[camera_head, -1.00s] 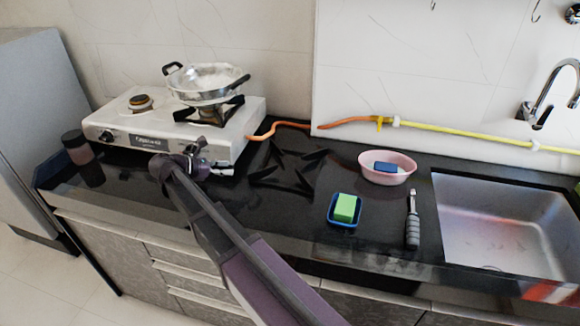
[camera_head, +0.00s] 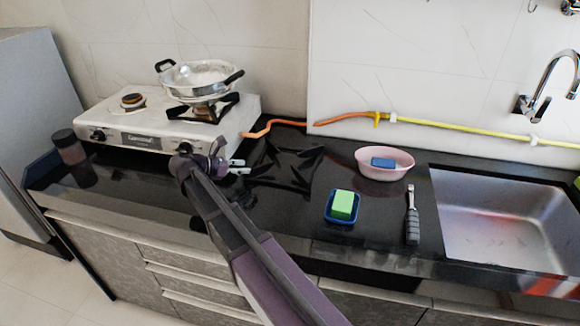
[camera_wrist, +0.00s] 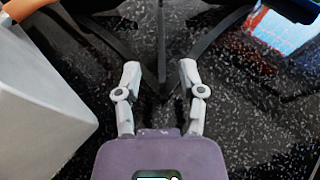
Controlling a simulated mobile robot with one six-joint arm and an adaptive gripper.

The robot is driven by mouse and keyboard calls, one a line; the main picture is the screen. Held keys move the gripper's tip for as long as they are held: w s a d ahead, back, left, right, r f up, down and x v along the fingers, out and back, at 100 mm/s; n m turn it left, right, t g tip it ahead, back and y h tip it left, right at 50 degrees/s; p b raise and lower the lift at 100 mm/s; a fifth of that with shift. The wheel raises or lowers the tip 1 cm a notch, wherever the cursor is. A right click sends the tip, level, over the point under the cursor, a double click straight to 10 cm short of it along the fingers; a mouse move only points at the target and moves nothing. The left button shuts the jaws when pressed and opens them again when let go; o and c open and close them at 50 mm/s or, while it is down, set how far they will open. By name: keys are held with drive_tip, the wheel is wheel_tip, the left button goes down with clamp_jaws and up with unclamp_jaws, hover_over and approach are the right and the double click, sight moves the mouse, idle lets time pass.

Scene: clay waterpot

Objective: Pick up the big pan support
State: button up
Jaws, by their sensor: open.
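The big pan support (camera_head: 287,166) is a black, splayed metal frame lying on the dark counter, right of the stove. In the wrist view its dark bars (camera_wrist: 161,40) spread out ahead, and one upright bar reaches into the gap between my fingertips. My gripper (camera_head: 240,166) is open at the left side of the support, low over the counter. Its two pale fingers (camera_wrist: 160,72) stand apart in the wrist view, with nothing clamped. I cannot tell whether either finger touches the bar.
The white stove (camera_head: 165,120) stands close on the left, with a steel pan (camera_head: 200,78) on its right burner. An orange hose (camera_head: 285,122) runs behind. A pink bowl (camera_head: 384,172), blue soap dish (camera_head: 342,216), grey-handled tool (camera_head: 412,222) and sink (camera_head: 505,215) are to the right.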

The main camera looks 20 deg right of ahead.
sight(257, 168)
drive_tip(key=shift+d, duration=0.15)
drive_tip(key=shift+f+b+x, duration=0.25)
drive_tip(key=shift+b+x, duration=0.75)
drive_tip(key=shift+x, duration=1)
drive_tip(key=shift+d+f, duration=0.2)
drive_tip(key=shift+d, duration=0.3)
clamp_jaws()
